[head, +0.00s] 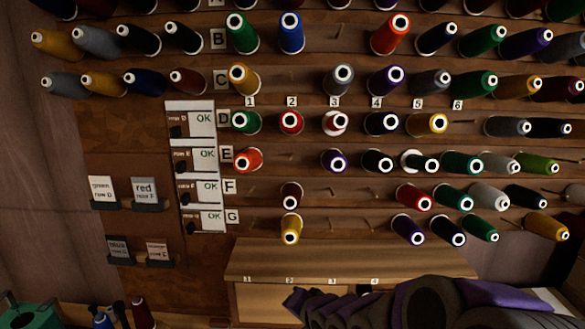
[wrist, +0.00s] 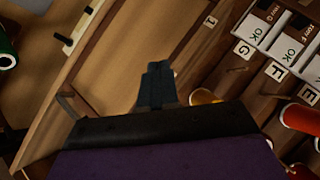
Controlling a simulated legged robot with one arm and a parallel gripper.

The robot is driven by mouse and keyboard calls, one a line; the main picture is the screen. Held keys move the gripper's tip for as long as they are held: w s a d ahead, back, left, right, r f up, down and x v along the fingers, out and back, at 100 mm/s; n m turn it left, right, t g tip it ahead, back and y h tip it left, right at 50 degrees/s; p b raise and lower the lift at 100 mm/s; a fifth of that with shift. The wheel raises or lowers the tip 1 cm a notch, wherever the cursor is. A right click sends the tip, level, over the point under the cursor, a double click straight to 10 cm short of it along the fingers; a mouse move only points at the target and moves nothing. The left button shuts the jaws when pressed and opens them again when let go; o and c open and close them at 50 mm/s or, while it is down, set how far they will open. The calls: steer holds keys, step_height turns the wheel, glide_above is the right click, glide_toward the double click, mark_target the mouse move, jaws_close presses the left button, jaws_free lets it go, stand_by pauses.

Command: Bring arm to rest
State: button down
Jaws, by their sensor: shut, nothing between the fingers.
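My gripper (wrist: 158,72) shows in the wrist view with its dark fingers together and nothing between them. It is in front of a pale wooden shelf or box beside the thread wall. A yellow spool (wrist: 205,97) shows just right of the fingers, partly hidden by my wrist. In the head view my dark and purple arm lies across the lower right, in front of the wooden box (head: 262,262) below the wall. The arm hides much of the box's front.
The thread wall holds rows of spools on pegs, such as a yellow spool (head: 291,229) in row G and a red spool (head: 248,159) in row E. Row cards (head: 203,188) marked OK hang at left. A green object (head: 22,312) stands at bottom left, beside small spools (head: 143,313).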

steer(key=s+d+n+g+h, duration=0.1)
steer(key=s+d+g+h, duration=0.15)
steer(key=s+d, duration=0.4)
steer(key=s+d+n+g+h, duration=0.1)
steer(key=s+d+g, duration=0.1)
steer(key=s, duration=0.8)
steer(key=s+d+n+g, duration=0.2)
steer(key=s+d+g, duration=0.1)
steer(key=s, duration=0.8)
steer(key=s+d+n+g+h, duration=0.1)
steer(key=s+g, duration=0.3)
steer(key=s, duration=0.6)
steer(key=shift+s+d+n+h, duration=0.15)
steer(key=shift+d+n+h, duration=0.2)
steer(key=shift+d, duration=0.4)
